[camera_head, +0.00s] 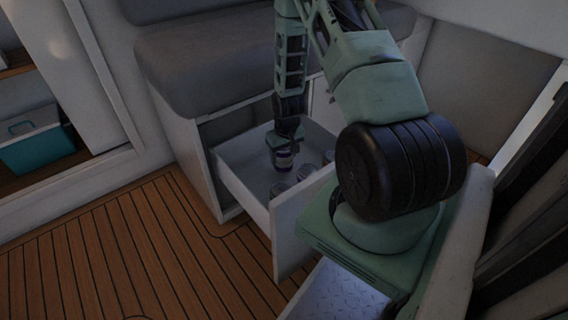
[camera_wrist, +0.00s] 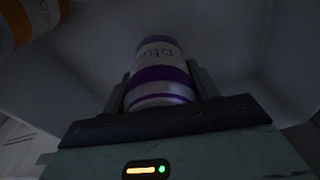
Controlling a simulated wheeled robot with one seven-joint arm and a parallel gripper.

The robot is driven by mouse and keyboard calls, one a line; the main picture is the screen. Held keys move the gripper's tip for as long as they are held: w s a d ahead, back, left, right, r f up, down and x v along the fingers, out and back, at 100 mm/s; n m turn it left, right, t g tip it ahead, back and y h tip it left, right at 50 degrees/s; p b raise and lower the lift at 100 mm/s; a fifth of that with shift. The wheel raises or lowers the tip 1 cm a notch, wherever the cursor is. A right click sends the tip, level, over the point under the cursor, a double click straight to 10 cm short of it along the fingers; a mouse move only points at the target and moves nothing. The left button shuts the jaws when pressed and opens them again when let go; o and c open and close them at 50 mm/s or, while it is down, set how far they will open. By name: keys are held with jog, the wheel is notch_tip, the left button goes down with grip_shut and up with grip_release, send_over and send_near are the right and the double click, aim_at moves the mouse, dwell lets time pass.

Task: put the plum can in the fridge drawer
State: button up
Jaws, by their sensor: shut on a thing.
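The plum can (camera_wrist: 160,72) is white with purple bands and part of its name shows in the wrist view. My gripper (camera_wrist: 160,92) is shut on it, with a finger on each side. In the head view the plum can (camera_head: 283,160) hangs below my gripper (camera_head: 284,148), inside the outline of the open fridge drawer (camera_head: 238,186). I cannot tell whether the can touches the drawer floor.
Several other cans (camera_head: 305,172) stand in the drawer, near its front and right side. An orange-banded can (camera_wrist: 30,20) shows at the upper left of the wrist view. Grey seat cushions (camera_head: 205,60) sit above the drawer. The drawer's left part is clear.

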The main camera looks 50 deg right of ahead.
jog(key=shift+f+b, duration=0.35)
jog(key=shift+f, duration=0.85)
jog(key=shift+f, duration=0.15)
jog(key=o, duration=1.2)
